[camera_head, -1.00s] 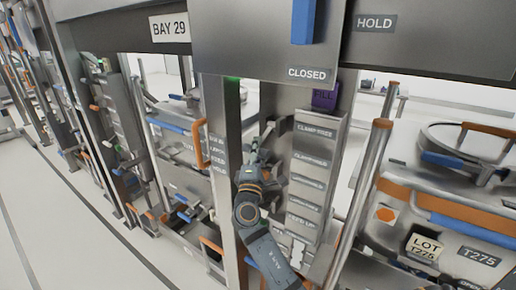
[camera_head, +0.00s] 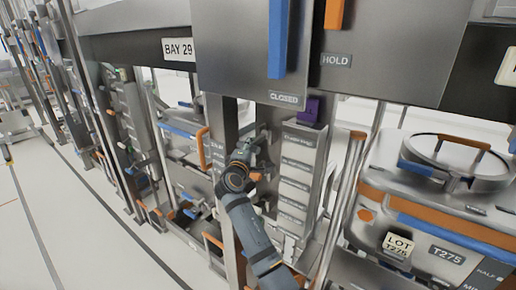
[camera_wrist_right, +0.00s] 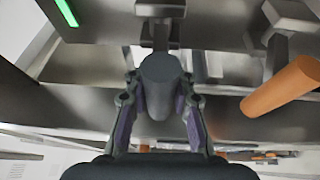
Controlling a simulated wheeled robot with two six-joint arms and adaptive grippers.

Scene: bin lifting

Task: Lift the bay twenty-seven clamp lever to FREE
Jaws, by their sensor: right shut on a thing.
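My right gripper (camera_head: 258,140) reaches up to a dark fitting on the inner side of a steel post, left of a labelled panel. In the right wrist view my right gripper (camera_wrist_right: 160,92) has a finger on each side of a dark grey rounded lever end (camera_wrist_right: 160,70) and is shut on it. The lever's shank runs up to a metal bracket. In the head view the gripper mostly hides the lever. The labelled panel (camera_head: 295,190) carries several small plates, too blurred to read surely. My left gripper is not in view.
The sign above reads BAY 29 (camera_head: 178,48); I see no bay 27 sign. A purple block (camera_head: 310,110) tops the panel. An orange handle (camera_wrist_right: 283,86) is close right of the gripper. A T275 bin (camera_head: 440,225) stands at right. Floor is clear at left.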

